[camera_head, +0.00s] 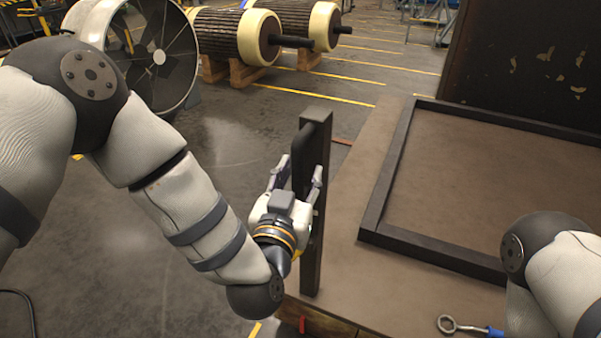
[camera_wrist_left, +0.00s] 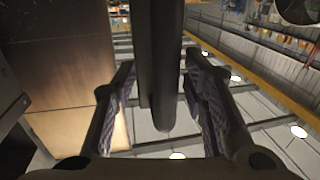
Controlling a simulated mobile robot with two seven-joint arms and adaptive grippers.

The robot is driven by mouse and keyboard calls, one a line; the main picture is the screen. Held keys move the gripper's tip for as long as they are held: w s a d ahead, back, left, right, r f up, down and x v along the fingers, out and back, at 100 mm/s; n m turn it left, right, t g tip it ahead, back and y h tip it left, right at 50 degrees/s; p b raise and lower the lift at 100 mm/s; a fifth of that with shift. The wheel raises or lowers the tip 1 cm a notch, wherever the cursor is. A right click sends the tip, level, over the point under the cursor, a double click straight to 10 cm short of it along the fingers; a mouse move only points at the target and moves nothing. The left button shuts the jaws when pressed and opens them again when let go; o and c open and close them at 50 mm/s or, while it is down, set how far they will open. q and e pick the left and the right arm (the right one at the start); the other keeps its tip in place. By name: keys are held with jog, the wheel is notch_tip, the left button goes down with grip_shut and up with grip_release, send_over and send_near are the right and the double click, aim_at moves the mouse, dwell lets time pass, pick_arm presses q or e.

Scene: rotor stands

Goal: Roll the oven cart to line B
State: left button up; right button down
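The cart (camera_head: 350,220) at the right has a flat brown top with a raised dark rectangular frame on it. A dark upright handle (camera_head: 305,150) stands at its left edge, and its bar also shows in the left wrist view (camera_wrist_left: 158,50). My left gripper (camera_head: 298,172) is at the handle with one finger on each side of the bar. In the left wrist view, the fingers (camera_wrist_left: 160,95) stand apart with a gap visible beside the bar, so the gripper is open around it. My right arm shows at the lower right; its gripper is out of view.
A ring-ended tool with a blue handle (camera_head: 494,331) lies on the cart top's near edge. A large drum fan (camera_head: 158,55) and rotors on wooden stands (camera_head: 238,72) stand behind. A dark panel (camera_head: 530,60) rises behind the cart.

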pick_arm(q)
jog(key=s, duration=0.7)
jog(key=shift+a, duration=0.45)
jog(key=shift+f, duration=0.1)
